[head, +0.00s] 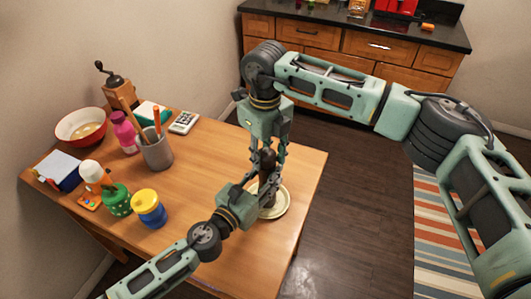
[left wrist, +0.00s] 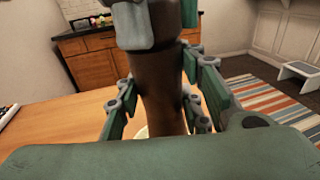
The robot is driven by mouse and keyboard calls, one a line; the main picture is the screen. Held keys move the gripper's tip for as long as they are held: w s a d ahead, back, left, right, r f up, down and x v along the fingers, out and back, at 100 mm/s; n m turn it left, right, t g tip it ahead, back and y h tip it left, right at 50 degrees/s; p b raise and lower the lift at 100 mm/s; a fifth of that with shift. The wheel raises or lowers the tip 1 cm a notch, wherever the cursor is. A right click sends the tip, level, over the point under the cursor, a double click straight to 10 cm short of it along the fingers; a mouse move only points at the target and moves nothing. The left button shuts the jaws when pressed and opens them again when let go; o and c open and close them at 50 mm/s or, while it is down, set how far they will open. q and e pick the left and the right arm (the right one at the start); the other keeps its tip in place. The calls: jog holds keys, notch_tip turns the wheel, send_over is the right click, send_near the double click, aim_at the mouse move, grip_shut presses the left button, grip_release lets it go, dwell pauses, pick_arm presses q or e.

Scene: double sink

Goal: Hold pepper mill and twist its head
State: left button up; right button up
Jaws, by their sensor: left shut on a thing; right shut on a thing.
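The dark brown pepper mill (head: 268,163) stands upright on a pale plate (head: 281,208) near the table's right edge. My right gripper (head: 268,150) points down from above and is shut on the mill's head. The fingers hide much of the mill.
On the table's left half stand a grey cup (head: 157,150) with utensils, a yellow-blue jar (head: 149,208), a green pot (head: 116,199), a pink bottle (head: 124,132), a red-rimmed bowl (head: 82,126) and a coffee grinder (head: 115,88). The wooden table (head: 215,160) is clear between them and the mill.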

aim_at(264, 152)
jog(key=shift+s+a, duration=0.1)
jog(key=shift+a, duration=0.1)
jog(key=o, duration=1.1)
jog(key=shift+d, duration=0.1)
jog(key=shift+r, duration=0.1)
notch_tip(264, 152, up, 12)
pick_arm(q)
jog(key=o, duration=1.3)
jog(key=shift+o, duration=0.2)
jog(key=shift+s, duration=0.1)
